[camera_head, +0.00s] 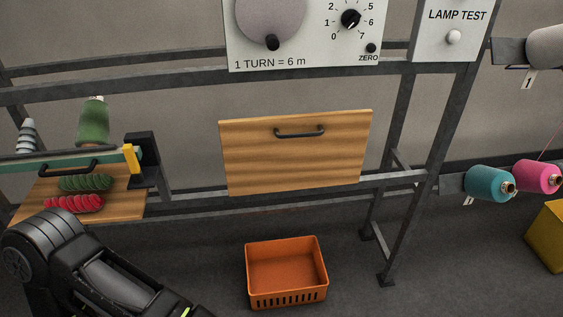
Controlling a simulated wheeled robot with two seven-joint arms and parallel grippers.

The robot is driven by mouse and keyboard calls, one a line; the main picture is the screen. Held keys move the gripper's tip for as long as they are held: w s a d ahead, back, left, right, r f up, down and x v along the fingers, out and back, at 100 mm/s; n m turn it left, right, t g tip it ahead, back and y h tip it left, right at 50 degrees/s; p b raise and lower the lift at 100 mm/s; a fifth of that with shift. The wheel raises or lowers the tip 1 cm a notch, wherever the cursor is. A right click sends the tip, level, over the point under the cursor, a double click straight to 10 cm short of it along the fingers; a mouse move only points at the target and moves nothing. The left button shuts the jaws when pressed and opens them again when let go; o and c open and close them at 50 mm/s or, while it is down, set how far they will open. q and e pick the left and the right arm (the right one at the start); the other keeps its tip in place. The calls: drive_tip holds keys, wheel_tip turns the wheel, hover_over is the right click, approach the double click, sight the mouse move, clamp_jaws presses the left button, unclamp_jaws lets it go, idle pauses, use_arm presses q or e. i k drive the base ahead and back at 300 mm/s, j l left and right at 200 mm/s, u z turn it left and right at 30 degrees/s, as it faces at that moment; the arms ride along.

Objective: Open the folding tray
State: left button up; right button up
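The folding tray looks to be the wooden panel (295,165) with a black bar handle (300,131) near its top edge. It stands upright against the grey metal frame, below the dial panel. My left arm comes in at the lower left, and its gripper is outside the picture. My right gripper is not in view. Nothing of mine touches the panel.
A wooden shelf (125,208) at left bears green and red yarn bundles. An orange crate (286,292) sits on the floor below the panel. Teal (487,183) and pink (535,176) yarn cones are at right. Space before the panel is clear.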

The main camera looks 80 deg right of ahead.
sight(284, 152)
drive_tip(key=z, duration=3)
